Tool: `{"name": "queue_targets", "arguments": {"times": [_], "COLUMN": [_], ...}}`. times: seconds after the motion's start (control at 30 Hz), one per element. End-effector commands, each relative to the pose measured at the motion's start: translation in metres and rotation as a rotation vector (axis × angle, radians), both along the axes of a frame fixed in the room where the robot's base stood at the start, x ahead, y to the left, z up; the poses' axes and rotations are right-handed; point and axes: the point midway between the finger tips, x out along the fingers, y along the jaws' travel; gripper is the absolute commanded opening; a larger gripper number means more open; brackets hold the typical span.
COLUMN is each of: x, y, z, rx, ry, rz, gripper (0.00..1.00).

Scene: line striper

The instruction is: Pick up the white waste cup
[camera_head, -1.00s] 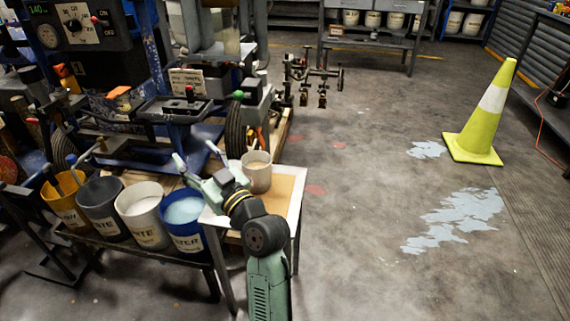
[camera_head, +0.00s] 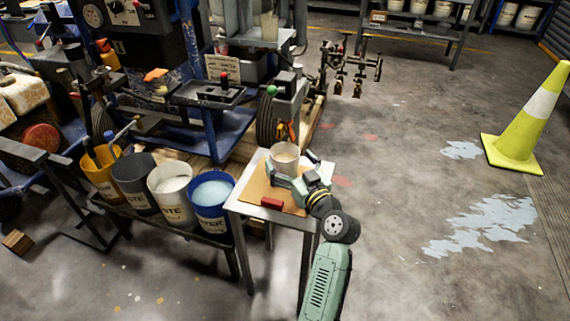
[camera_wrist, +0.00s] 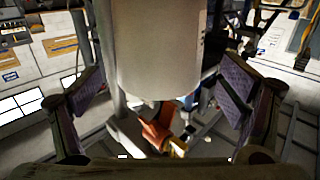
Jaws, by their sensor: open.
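The whitish cup (camera_head: 285,157) stands upright on the tan board of a small table (camera_head: 240,205). It also fills the upper middle of the wrist view (camera_wrist: 160,50), close to the camera. My gripper (camera_head: 292,168) is open, low at the cup's near side. In the wrist view my gripper (camera_wrist: 161,92) has one dark finger pad on each side of the cup, with visible gaps between pads and cup. The cup's lower part is partly hidden by my gripper in the head view.
A red block (camera_head: 271,203) lies on the board near the table's front edge. Several buckets, including a blue one (camera_head: 211,200), stand on a low bench to the left. The striper machine (camera_head: 205,110) is behind. Open floor (camera_head: 400,160) lies to the right, with a yellow cone (camera_head: 525,125).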

Motion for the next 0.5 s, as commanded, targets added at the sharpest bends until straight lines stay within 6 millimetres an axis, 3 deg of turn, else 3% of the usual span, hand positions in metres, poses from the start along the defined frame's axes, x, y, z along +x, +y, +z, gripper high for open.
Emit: {"name": "queue_targets", "arguments": {"times": [0.2,0.5], "x": [0.026,0.029], "y": [0.013,0.014], "z": [0.0,-0.002], "rx": [-0.001,0.0], "ry": [0.0,-0.001], "rz": [0.001,0.0], "gripper": [0.9,0.88]}}
